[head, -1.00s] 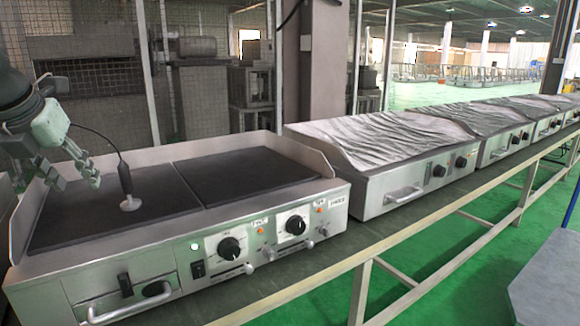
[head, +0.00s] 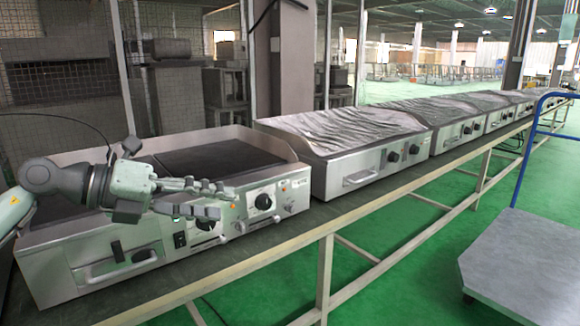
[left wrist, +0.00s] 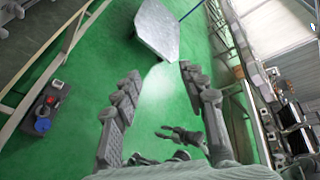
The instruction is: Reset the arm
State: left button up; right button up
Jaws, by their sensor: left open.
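My left gripper (head: 216,200) is open and empty, its fingers pointing right in front of the near griddle's control panel in the head view. In the left wrist view its two fingers (left wrist: 159,76) stand wide apart with green floor between them. The near griddle (head: 90,245) has dark plates (head: 215,158), two black knobs and a front handle. My left arm crosses in front of its left plate, and the probe seen earlier there is hidden. A dark jointed shape (left wrist: 186,136) low in the left wrist view looks like my right gripper; its jaws are unclear.
Wrapped griddles (head: 335,140) run in a row to the right along the bench (head: 250,262). A flat cart (head: 530,262) with a blue handle (head: 535,140) stands at the right. Green floor (head: 400,265) lies open between bench and cart.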

pick_arm(q)
jog(key=w+a+f+n+t+y, duration=0.35)
jog(key=n+t, duration=0.35)
jog(key=n, duration=0.5)
jog(key=w+a+f+n+t+y, duration=0.3)
jog(key=a+f+n+t+y, duration=0.3)
jog(key=n, duration=0.6)
jog(key=s+a+f+n+g+y, duration=0.1)
jog(key=a+f+n+y, duration=0.15)
jog(key=f, duration=0.35)
jog(key=s+a+f+n+g+y, duration=0.1)
jog(key=s+a+f+n+g, duration=0.15)
jog(key=f, duration=0.25)
jog(key=s+a+f+n+g+y, duration=0.1)
jog(key=s+f+n+g, duration=0.2)
jog(key=f, duration=0.5)
jog(key=s+f+n+g+y, duration=0.1)
jog(key=s+f+g, duration=0.1)
jog(key=s+f, duration=0.55)
jog(key=s+d+f+n+g+h, duration=0.1)
jog(key=s+d+f+n+g, duration=0.1)
jog(key=s+f+g, duration=0.6)
jog(key=s+d+f, duration=0.1)
jog(key=s+f, duration=0.5)
jog(key=s, duration=0.3)
jog(key=shift+s+d+f+h, duration=0.15)
jog(key=shift+d+f+h, duration=0.15)
jog(key=shift+d, duration=0.1)
